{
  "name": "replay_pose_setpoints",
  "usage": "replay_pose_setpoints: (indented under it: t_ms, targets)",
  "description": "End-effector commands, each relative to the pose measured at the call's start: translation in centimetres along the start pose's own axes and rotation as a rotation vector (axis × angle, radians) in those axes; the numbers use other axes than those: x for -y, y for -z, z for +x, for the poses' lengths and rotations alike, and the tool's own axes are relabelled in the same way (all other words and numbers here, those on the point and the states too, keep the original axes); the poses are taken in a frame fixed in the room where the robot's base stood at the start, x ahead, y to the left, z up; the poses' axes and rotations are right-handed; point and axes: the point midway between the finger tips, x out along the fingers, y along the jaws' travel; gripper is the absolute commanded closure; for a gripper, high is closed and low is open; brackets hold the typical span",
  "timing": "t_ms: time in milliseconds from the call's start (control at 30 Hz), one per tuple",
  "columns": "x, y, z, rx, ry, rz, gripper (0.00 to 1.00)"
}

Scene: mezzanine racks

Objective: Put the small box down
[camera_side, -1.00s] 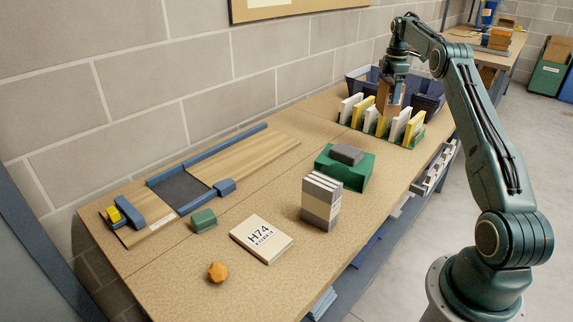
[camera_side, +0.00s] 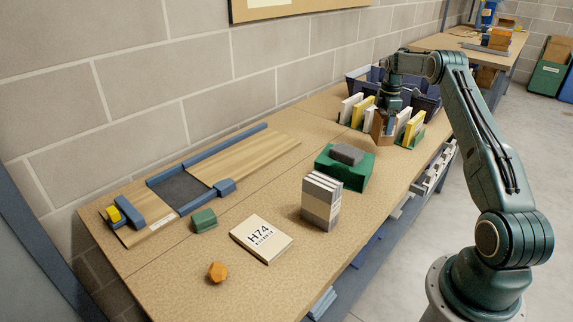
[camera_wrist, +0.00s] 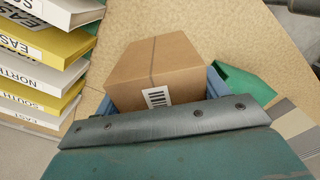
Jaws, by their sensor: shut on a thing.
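The small box is a brown cardboard box with a seam and a barcode label. It fills the middle of the wrist view (camera_wrist: 157,68) and shows in the side view (camera_side: 377,125) at the row of folders. My gripper (camera_side: 387,122) points down and is shut on it, with blue fingers at its two sides in the wrist view (camera_wrist: 160,98). The box is low, close to the table top (camera_side: 270,212). Whether its underside touches the table is hidden. A gripper finger covers part of it in the side view.
White and yellow labelled folders (camera_wrist: 42,72) stand in a green rack beside the box. A dark blue bin (camera_side: 428,97) is behind. A green block with a grey piece on top (camera_side: 340,172) stands nearer, then a grey-white stack (camera_side: 320,203). Bare table lies between.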

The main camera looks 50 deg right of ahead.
Motion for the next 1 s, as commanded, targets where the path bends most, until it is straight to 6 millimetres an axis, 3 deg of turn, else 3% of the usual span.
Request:
replay_pose_setpoints:
  t_ms: [433,967,1000]
  targets:
    - [0.1,0.0,5.0,0.000,0.002,0.000,0.55]
    - [0.0,0.0,5.8,0.000,0.001,0.000,0.55]
    - [0.1,0.0,5.9,0.000,0.002,0.000,0.24]
